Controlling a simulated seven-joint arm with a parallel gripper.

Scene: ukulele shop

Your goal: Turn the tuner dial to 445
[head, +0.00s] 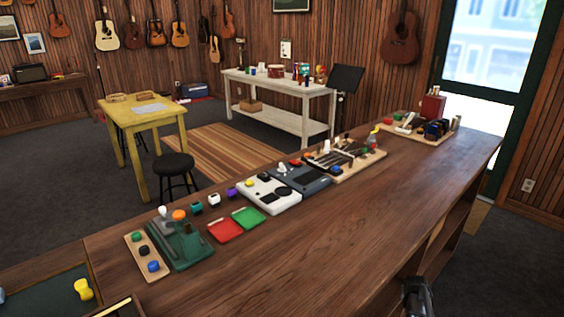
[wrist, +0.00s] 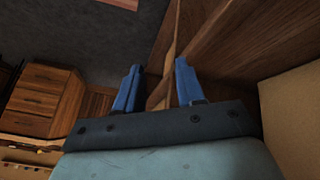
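My gripper (wrist: 158,66) shows two blue fingers set wide apart in the wrist view, with nothing between them. In the head view, a dark part of my arm (head: 418,296) shows at the bottom edge, beside the front of the long wooden counter (head: 350,240). A white device (head: 268,194) with small knobs lies flat on the counter, and a dark grey device (head: 303,178) adjoins it. A green device (head: 182,246) with an orange top stands further left. I cannot tell which of these carries the tuner dial, and no number is readable. My gripper is apart from all of them.
Red (head: 225,230) and green (head: 248,217) trays lie between the devices. A tool board (head: 345,160) and a cluttered board (head: 420,128) stand further along the counter. The counter's near right side is clear. In the wrist view, wooden panels (wrist: 235,40) are close by.

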